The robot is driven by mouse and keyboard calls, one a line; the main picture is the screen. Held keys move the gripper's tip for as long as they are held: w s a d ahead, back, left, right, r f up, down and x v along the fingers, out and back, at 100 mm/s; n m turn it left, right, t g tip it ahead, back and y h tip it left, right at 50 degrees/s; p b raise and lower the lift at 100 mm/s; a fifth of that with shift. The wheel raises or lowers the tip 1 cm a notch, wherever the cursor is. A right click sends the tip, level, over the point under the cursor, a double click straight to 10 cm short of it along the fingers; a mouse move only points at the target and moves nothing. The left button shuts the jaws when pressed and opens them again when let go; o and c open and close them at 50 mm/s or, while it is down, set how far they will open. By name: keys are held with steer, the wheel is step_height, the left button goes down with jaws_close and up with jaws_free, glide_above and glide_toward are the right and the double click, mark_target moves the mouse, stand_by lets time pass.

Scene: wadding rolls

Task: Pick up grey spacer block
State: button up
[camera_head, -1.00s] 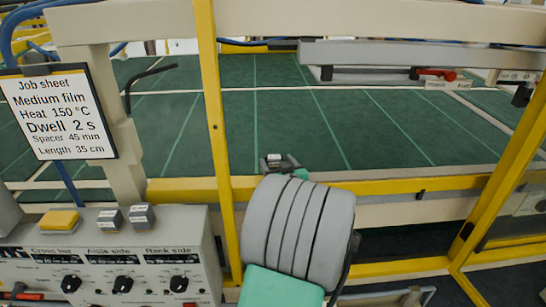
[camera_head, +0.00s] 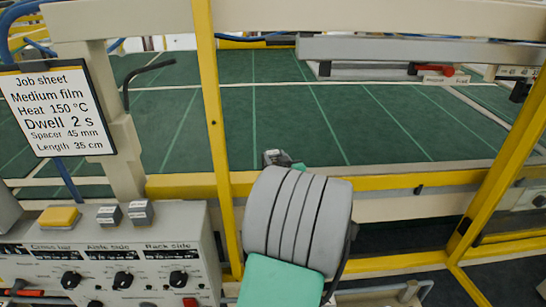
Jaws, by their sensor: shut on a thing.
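A small grey spacer block (camera_head: 273,158) with a dark and pale face shows just beyond my arm, in front of the green floor. My gripper (camera_head: 288,163) is mostly hidden behind the ribbed grey section of my arm; only a bit of green and the block at its tip show. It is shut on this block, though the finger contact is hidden. Two similar grey blocks with labels, one on the left (camera_head: 109,215) and one on the right (camera_head: 140,212), sit on top of the control box beside a yellow block.
A yellow post (camera_head: 208,120) and yellow rail (camera_head: 400,182) stand close to my arm. A metal bar (camera_head: 400,50) crosses the upper right.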

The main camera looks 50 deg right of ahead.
jaws_close()
steer(key=shift+r, duration=0.1)
